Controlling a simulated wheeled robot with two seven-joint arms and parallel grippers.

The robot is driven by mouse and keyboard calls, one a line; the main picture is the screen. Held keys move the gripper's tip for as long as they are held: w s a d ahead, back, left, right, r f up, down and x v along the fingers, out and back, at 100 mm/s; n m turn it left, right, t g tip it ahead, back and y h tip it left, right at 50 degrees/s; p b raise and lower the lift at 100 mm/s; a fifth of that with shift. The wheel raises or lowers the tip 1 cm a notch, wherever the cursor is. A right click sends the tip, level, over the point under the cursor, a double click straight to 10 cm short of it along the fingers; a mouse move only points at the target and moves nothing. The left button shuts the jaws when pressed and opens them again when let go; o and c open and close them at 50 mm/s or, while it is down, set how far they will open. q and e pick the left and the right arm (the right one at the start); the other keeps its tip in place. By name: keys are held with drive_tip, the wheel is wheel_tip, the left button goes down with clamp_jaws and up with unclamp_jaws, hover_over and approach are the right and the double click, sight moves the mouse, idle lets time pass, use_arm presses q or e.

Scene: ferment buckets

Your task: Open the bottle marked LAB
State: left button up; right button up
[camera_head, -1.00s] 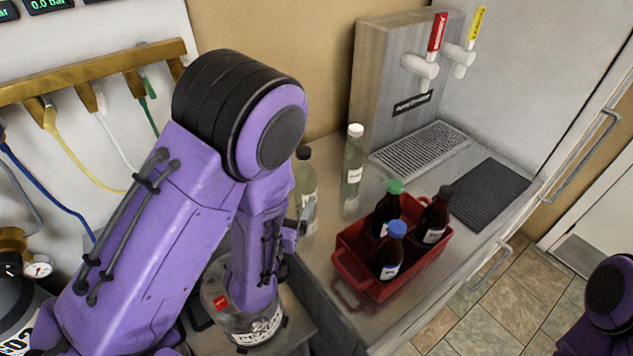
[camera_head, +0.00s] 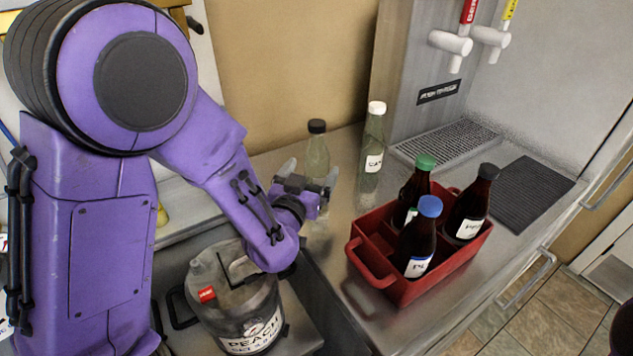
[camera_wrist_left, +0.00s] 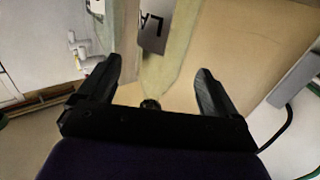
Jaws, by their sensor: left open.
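A pale clear bottle with a black cap (camera_head: 317,127) stands upright on the steel counter by the wall; my gripper partly covers it. In the left wrist view a pale bottle (camera_wrist_left: 165,70) shows upside down, with a white label reading "LA" and a dark round cap between the fingers. My left gripper (camera_head: 309,176) is open in front of the black-capped bottle, its fingers to either side in the picture; contact cannot be told. A second clear bottle (camera_head: 372,150), white-capped and labelled, stands just right; its label is too small to read surely. My right gripper is out of view.
A red crate (camera_head: 372,262) on the counter holds brown bottles with green, blue and black caps. A lidded jar marked PEACH (camera_head: 245,322) stands below my left forearm. Taps (camera_head: 452,44) and a drip grate (camera_head: 450,142) are at the back right.

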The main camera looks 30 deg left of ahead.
sight(313, 170)
use_arm(q)
drive_tip(key=w, duration=0.3)
drive_tip(key=w+p, duration=0.1)
drive_tip(key=shift+w+a+f, duration=0.15)
drive_tip(key=shift+w+a, duration=0.1)
drive_tip(key=shift+a, duration=0.1)
drive_tip(key=shift+s, duration=0.1)
drive_tip(key=shift+c, duration=0.5)
drive_tip(key=c, duration=1.1)
drive_tip(key=shift+r, duration=0.6)
drive_tip(key=s+d+r+p, duration=0.4)
drive_tip(key=s+d+r, duration=0.2)
drive_tip(key=d+r, duration=0.6)
drive_tip(key=shift+d, duration=0.35)
drive_tip(key=o, duration=0.5)
drive_tip(key=shift+f, duration=0.1)
drive_tip(key=c, duration=0.8)
